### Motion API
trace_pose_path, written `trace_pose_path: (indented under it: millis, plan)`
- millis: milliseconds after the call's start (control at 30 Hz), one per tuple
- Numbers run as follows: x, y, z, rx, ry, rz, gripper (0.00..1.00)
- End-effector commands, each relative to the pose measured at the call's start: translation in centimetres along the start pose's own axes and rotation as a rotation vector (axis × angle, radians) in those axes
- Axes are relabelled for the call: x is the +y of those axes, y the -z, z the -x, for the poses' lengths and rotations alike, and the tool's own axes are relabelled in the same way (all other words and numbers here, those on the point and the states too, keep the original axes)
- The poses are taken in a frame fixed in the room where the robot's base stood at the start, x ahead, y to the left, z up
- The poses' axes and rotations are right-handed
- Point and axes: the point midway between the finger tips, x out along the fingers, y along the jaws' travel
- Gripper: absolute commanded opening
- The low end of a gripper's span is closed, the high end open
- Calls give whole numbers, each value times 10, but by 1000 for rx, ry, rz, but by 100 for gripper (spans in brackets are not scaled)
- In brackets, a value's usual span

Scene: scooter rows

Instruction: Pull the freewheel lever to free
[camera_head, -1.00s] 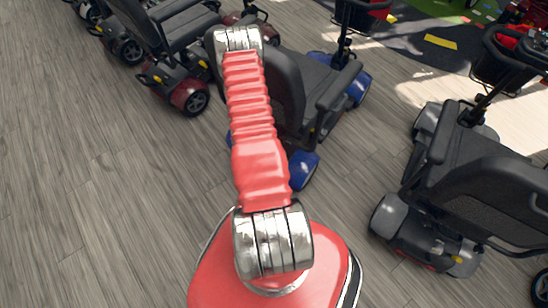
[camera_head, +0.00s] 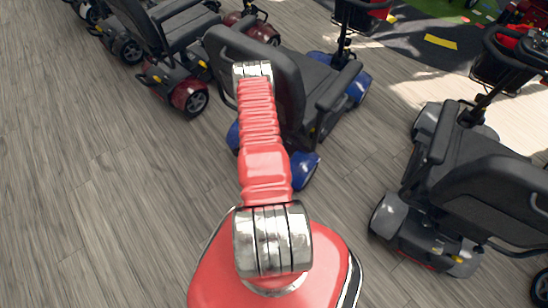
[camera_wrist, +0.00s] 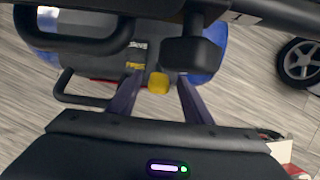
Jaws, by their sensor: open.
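The scooter with blue wheel covers (camera_head: 304,169) stands ahead of me, its seat back (camera_head: 287,80) partly behind my arm. In the wrist view its rear shows from above. A yellow lever (camera_wrist: 158,83) sticks out there, with small labels (camera_wrist: 136,55) just above it in the picture; their text is too small to read surely. My gripper (camera_wrist: 159,90) is open and empty. Its two dark fingers appear left and right of the yellow lever. I cannot tell whether the lever is within their depth. In the head view my gripper is hidden behind the arm.
A grey scooter (camera_head: 440,215) stands at right and a red one (camera_head: 186,96) at upper left. In the wrist view black tubular bars (camera_wrist: 85,35) and a dark block (camera_wrist: 190,54) lie close above the fingers. Wooden floor (camera_head: 70,200) is clear at left.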

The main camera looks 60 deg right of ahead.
Motion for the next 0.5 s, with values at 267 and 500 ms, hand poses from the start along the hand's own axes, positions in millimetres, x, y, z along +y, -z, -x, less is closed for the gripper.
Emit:
trace_pose_path:
  millis: [267,500]
  plan:
    - [0,0,-17,0,0,0,45]
    - [0,0,-17,0,0,0,45]
